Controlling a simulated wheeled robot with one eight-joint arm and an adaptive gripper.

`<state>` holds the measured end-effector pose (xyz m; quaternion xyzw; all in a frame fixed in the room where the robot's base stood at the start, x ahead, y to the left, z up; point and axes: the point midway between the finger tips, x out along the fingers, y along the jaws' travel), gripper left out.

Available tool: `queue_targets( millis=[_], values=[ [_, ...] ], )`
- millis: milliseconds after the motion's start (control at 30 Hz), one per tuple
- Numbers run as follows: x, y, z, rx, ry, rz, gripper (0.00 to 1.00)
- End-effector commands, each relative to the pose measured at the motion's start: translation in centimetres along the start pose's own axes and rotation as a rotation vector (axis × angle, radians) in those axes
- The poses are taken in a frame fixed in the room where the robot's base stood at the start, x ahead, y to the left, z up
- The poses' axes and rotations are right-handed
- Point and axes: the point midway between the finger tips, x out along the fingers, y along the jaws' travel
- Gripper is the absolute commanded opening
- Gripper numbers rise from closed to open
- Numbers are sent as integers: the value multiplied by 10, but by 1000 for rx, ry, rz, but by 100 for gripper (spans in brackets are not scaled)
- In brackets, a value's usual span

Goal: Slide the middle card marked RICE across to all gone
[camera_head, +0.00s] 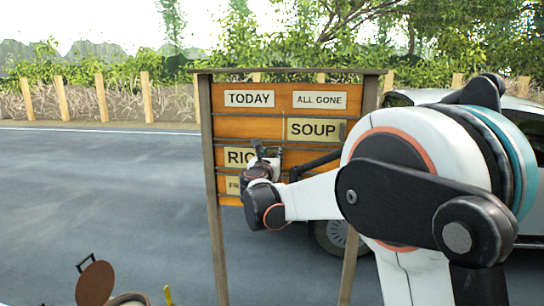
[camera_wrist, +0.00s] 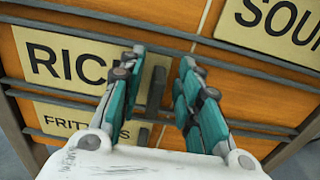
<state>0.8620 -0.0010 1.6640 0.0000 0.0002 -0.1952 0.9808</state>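The RICE card (camera_head: 236,157) sits in the middle row of the orange board (camera_head: 290,101), on the left side under the TODAY label (camera_head: 249,98). It also shows in the wrist view (camera_wrist: 50,62), its right end partly covered by a finger. A dark upright tab (camera_wrist: 156,90) stands at that end. My gripper (camera_head: 266,155) is in front of the board there. In the wrist view its teal fingers (camera_wrist: 163,60) are apart, with the tab between them, nearer the left finger. I cannot tell whether they touch it. The ALL GONE label (camera_head: 319,100) heads the right side.
The SOUP card (camera_head: 314,129) is in the top row at right. The FRITTERS card (camera_wrist: 62,118) is in the bottom row at left, with its own tab (camera_wrist: 144,134). Dark rails separate the rows. The middle row looks clear right of my gripper. A car (camera_head: 398,99) stands behind.

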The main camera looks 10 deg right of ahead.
Motion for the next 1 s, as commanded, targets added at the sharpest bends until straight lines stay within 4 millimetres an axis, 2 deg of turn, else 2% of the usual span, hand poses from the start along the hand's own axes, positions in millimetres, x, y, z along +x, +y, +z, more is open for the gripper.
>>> queue_targets(
  millis=[100, 233, 267, 500, 633, 767, 1000],
  values=[
    [0, 0, 0, 0, 0, 0, 32],
    [0, 0, 0, 0, 0, 0, 2],
    [0, 0, 0, 0, 0, 0, 0],
    [0, -1, 0, 0, 0, 0, 0],
    [0, -11, -1, 0, 0, 0, 0],
    [0, -36, -2, 0, 0, -3, 0],
    [0, -105, -3, 0, 0, -6, 0]
  ],
)
